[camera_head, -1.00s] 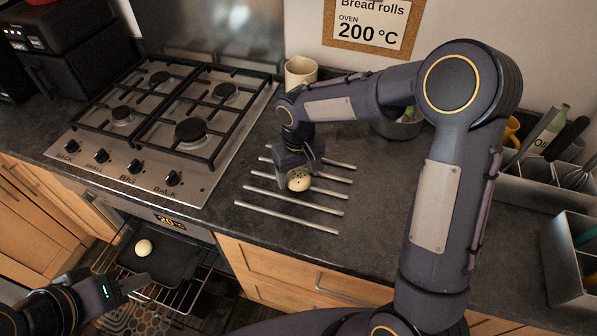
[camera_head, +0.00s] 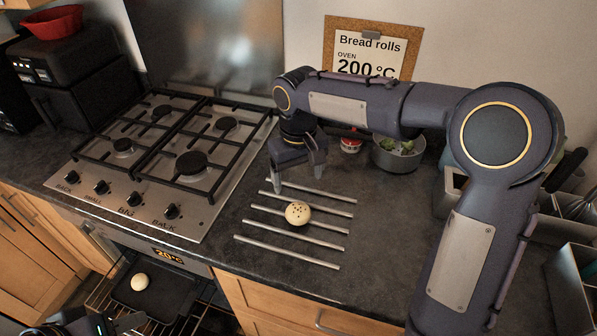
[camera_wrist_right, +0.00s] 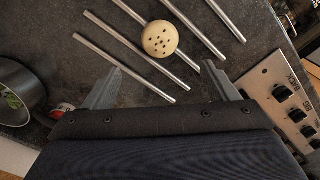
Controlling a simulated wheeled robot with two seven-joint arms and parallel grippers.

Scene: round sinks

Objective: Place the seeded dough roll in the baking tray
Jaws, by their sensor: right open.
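The seeded dough roll (camera_head: 298,213), pale with dark specks, rests on the metal bars set in the worktop. It also shows in the right wrist view (camera_wrist_right: 160,39), beyond the fingertips. My right gripper (camera_head: 296,181) is open and empty, behind and above the roll, apart from it; its two fingers (camera_wrist_right: 163,70) show spread in the right wrist view. The dark baking tray (camera_head: 165,303) lies on the oven rack below the counter, with a plain pale roll (camera_head: 140,282) in it.
The gas hob (camera_head: 165,150) is left of the bars. A grey pot (camera_head: 400,155) with green contents and a small red-and-white tub (camera_head: 350,145) stand behind. Grey bins (camera_head: 570,285) stand at right.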

